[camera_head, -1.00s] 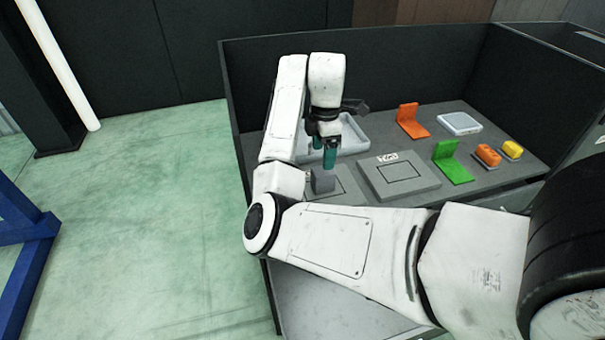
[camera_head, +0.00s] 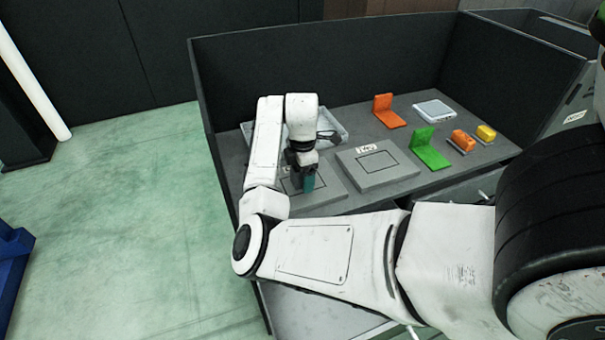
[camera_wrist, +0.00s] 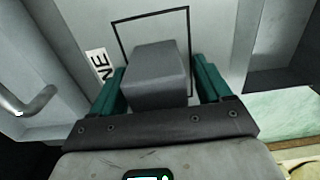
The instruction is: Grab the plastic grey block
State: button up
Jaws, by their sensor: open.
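The grey block (camera_wrist: 156,73) sits inside a black outlined rectangle on a light grey plate (camera_wrist: 215,32) in the wrist view. My gripper (camera_wrist: 160,88) has its teal fingers apart, one on each side of the block. I cannot tell whether the fingers touch it. In the head view my gripper (camera_head: 302,182) is low over the left plate (camera_head: 326,190) on the workbench. The block is hidden behind the gripper there.
A second outlined plate (camera_head: 398,180) lies to the right. A grey tray (camera_head: 336,124) is behind my gripper. Orange (camera_head: 388,112) and green (camera_head: 430,152) brackets, a white box (camera_head: 434,109), and orange (camera_head: 463,140) and yellow (camera_head: 485,132) blocks stand further right. Dark panels wall the bench's back and left.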

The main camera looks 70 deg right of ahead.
jog(key=shift+c, duration=0.2)
jog(key=c, duration=1.1)
jog(key=shift+r, duration=0.1)
